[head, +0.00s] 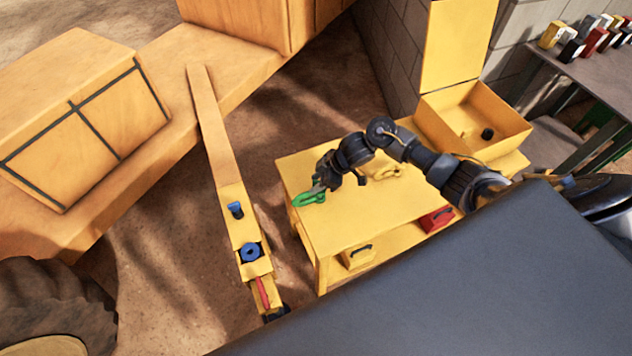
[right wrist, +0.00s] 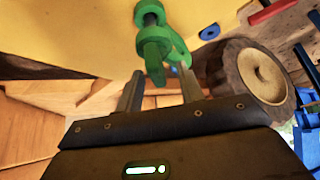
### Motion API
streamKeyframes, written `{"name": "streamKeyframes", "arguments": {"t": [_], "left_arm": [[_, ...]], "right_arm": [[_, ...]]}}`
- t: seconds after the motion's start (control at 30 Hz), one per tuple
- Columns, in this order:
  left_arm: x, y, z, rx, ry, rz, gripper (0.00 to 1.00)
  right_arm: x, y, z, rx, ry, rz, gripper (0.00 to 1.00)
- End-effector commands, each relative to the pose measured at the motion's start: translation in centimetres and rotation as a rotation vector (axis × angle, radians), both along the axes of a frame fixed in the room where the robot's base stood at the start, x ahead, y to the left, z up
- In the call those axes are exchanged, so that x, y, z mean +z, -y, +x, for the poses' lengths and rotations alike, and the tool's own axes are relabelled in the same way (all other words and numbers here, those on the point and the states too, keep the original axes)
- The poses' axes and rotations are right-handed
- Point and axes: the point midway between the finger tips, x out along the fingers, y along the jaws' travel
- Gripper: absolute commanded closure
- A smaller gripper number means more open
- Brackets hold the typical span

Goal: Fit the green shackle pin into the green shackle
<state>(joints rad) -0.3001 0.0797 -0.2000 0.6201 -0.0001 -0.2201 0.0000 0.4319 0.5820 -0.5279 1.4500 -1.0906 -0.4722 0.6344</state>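The green shackle (head: 309,200) is at the left edge of the yellow table, by my right gripper (head: 318,188). In the right wrist view, a green looped part (right wrist: 180,48) shows just beyond the fingertips of the right gripper (right wrist: 161,82). Beside it are a green rod-like piece with a flat end (right wrist: 153,52) and a dark middle section. I cannot tell for certain which part is the shackle pin or how far it is in. The two fingers stand apart, with green between or just past their tips; contact is unclear. My left gripper is not in view.
The yellow table (head: 345,225) carries a yellow piece (head: 383,172) and an open yellow box (head: 470,115) at the back. A red case (head: 436,219) sits below. A long yellow beam (head: 213,135) with blue fittings (head: 250,252) stands left of the table.

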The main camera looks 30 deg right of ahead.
Motion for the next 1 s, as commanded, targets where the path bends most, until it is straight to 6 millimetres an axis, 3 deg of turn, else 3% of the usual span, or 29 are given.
{"name": "streamKeyframes", "arguments": {"t": [0.3, 0.5, 1.0], "left_arm": [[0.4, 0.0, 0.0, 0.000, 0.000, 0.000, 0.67], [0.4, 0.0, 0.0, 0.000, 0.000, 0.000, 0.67], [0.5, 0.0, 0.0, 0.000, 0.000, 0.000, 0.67]], "right_arm": [[5.4, 2.9, -1.7, 0.000, 0.004, -0.004, 0.62], [7.6, 4.0, -2.5, 0.001, 0.001, -0.003, 0.62], [8.2, 4.3, -2.8, -0.001, 0.000, -0.001, 0.62]]}}
